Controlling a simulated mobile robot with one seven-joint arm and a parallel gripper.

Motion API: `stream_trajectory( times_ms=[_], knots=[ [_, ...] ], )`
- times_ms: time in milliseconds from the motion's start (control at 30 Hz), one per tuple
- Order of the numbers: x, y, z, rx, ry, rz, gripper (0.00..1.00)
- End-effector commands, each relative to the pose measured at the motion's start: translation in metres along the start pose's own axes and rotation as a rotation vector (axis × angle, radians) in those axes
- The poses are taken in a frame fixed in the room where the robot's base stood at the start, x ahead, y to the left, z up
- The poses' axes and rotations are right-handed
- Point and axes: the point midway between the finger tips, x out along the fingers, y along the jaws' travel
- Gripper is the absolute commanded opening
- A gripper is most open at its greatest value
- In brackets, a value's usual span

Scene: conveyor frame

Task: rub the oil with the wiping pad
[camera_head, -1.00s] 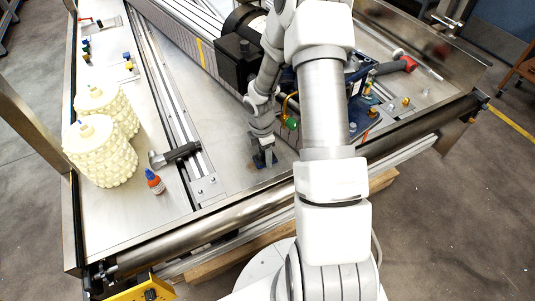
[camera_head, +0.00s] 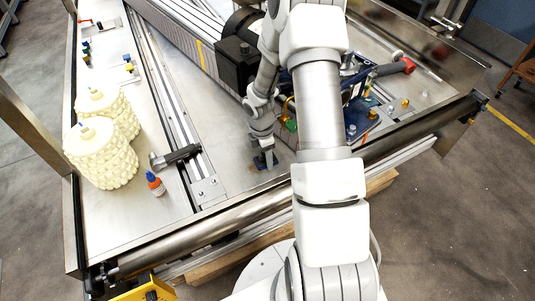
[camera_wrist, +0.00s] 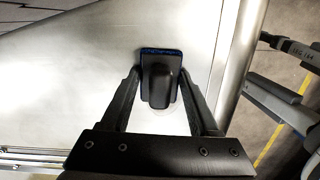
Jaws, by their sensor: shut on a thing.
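My gripper (camera_head: 265,158) is low over the metal table top (camera_head: 225,130), near its front edge. In the wrist view my gripper (camera_wrist: 158,92) is shut on the dark handle of the wiping pad (camera_wrist: 160,80). The pad's blue edge shows beyond the handle, and the pad appears to be on or just above the metal. In the head view the wiping pad (camera_head: 262,164) is a small dark-blue shape under my gripper. A faint pale patch, possibly the oil (camera_wrist: 168,122), shows beside the pad between the fingers; the rest of it cannot be made out.
Left of my gripper lie a hammer-like tool (camera_head: 176,155), a small red bottle with a blue cap (camera_head: 155,184) and two knobbly cream rolls (camera_head: 100,155). A blue device (camera_head: 358,118) stands to the right. A black motor block (camera_head: 238,62) is behind.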

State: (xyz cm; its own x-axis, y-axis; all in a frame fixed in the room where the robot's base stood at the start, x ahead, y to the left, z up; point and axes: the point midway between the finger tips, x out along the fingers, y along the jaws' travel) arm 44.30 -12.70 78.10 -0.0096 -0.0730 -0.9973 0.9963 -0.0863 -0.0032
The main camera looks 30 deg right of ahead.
Motion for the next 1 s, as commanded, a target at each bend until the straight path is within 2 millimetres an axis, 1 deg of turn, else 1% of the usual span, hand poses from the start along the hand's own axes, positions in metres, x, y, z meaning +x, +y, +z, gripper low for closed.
stream_trajectory(
  times_ms=[33,133,367,467,800,1000],
  knots=[
    [-0.006,-0.003,-0.043,-0.048,0.054,-0.007,0.00],
    [-0.006,-0.002,-0.035,-0.049,0.054,-0.005,0.00],
    [-0.007,0.000,-0.027,-0.050,0.054,0.000,0.00],
    [-0.008,0.001,-0.021,-0.049,0.054,0.000,0.00],
    [-0.007,0.005,0.011,-0.050,0.050,0.005,0.00],
    [-0.001,0.006,0.015,-0.052,0.048,0.005,0.00]
  ],
)
